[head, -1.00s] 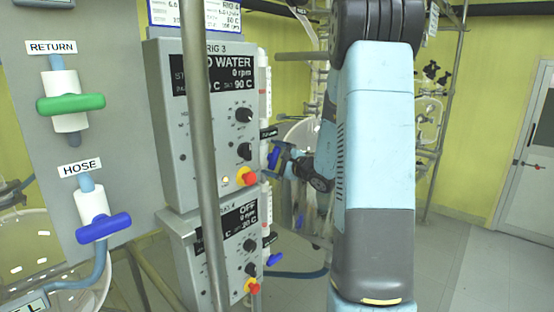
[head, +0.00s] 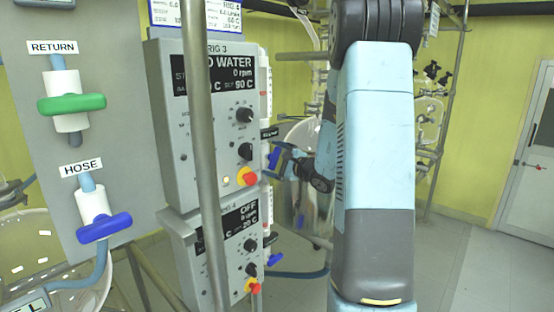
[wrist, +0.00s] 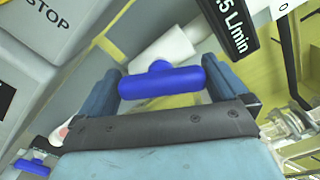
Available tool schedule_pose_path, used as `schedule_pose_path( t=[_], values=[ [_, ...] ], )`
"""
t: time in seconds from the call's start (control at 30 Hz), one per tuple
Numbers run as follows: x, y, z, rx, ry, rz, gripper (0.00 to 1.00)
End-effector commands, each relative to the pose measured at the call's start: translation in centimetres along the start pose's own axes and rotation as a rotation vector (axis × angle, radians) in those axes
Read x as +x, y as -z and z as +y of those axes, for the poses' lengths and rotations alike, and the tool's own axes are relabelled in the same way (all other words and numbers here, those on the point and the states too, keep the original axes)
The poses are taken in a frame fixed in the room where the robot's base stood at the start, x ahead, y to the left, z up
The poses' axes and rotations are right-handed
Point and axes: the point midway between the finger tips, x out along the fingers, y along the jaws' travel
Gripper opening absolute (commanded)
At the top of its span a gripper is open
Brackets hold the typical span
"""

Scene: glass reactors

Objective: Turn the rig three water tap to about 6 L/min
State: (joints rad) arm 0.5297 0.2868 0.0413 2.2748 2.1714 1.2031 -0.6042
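The rig three water tap has a blue bar handle (wrist: 160,81) on a white body (wrist: 165,48); in the head view the handle (head: 274,157) is beside the rig three control box (head: 178,140). My gripper (wrist: 161,72) is at the tap, its two fingers apart on either side of the handle's ends. I cannot tell whether the fingers touch it. In the head view my gripper (head: 284,160) is small and partly hidden. A black flow display (wrist: 236,25) reads "5 L/min" at its visible end; the front of the number is cut off.
A grey pole (head: 200,150) crosses the control box. A red and yellow stop button (head: 246,177) is just left of the tap. The rig four box (head: 215,245) and its blue tap (head: 274,259) are below. A panel at left has a green return tap (head: 72,104) and a blue hose tap (head: 104,227).

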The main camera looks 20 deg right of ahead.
Motion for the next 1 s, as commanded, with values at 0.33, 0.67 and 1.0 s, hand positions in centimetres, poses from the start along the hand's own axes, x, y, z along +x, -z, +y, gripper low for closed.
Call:
schedule_pose_path(
  t=[0.33,0.67,1.0],
  values=[
    [-1.1,0.1,-0.1,-0.001,0.002,0.002,1.00],
    [-7.1,0.1,-0.1,-0.001,0.002,0.002,1.00],
    [-12.3,0.2,0.0,-0.001,0.001,0.001,1.00]
  ],
)
